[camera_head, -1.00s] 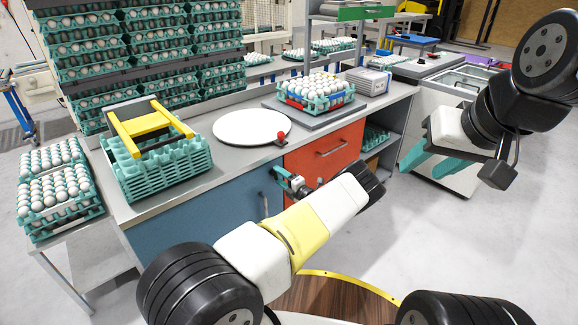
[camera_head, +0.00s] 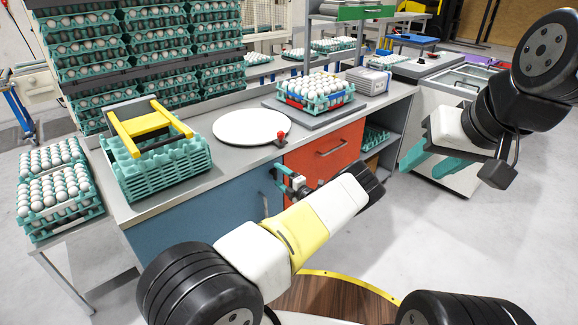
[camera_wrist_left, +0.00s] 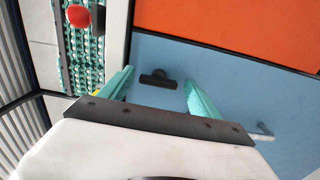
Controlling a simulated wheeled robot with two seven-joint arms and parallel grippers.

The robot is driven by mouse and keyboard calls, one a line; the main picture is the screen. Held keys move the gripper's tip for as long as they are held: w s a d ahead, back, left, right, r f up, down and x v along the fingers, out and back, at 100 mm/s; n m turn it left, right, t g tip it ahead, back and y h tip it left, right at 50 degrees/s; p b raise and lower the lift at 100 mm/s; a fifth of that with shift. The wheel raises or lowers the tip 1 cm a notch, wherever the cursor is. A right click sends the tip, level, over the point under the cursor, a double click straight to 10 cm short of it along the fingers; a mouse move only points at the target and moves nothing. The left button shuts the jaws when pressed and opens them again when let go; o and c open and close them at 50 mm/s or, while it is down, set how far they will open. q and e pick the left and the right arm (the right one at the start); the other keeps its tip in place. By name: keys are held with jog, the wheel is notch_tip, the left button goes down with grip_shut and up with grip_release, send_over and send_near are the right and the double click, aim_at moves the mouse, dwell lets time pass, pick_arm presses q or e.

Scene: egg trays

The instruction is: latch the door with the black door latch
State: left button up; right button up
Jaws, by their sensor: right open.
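The black door latch (camera_wrist_left: 158,79) is a small dark bar on a round post at the blue door's edge in the left wrist view. The blue door (camera_wrist_left: 215,75) is also in the head view (camera_head: 195,225), where it looks flush with the cabinet front. My left gripper (camera_wrist_left: 160,85) is open, with one teal finger on each side of the latch and visible gaps between; I cannot tell the depth. In the head view my left gripper (camera_head: 289,183) is at the door's upper right, and the latch cannot be made out. My right gripper (camera_head: 424,164) is open and empty at the right.
A red drawer (camera_head: 326,155) adjoins the blue door. The door's handle (camera_head: 264,204) is left of my left gripper. On the worktop stand a red knob (camera_head: 281,136), a white round plate (camera_head: 251,127), green trays (camera_head: 160,172) and an egg tray (camera_head: 318,99).

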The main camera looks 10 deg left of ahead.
dwell(0.3)
pick_arm(q)
jog(key=v, duration=0.7)
jog(key=shift+s+d, duration=0.3)
jog(key=s+a+r+n+g+h, duration=0.3)
jog(key=s+a+r+n+g, duration=0.15)
jog(key=s+r+n, duration=0.55)
jog(key=s+a+r+n+g+h, duration=0.3)
jog(key=s+r+n+g, duration=0.25)
jog(key=r+n, duration=0.75)
jog(key=s+d+r+n+t+h, duration=0.2)
jog(key=s+d+r+n+h, duration=0.2)
jog(key=s+r+n, duration=0.5)
jog(key=s+d+r+n+t+h, duration=0.3)
jog(key=s+r+n+h, duration=0.3)
jog(key=s, duration=0.8)
notch_tip(320, 180, up, 3)
jog(key=d+n, duration=0.1)
jog(key=n, duration=0.4)
jog(key=shift+s+r, duration=0.2)
jog(key=shift+s, duration=0.2)
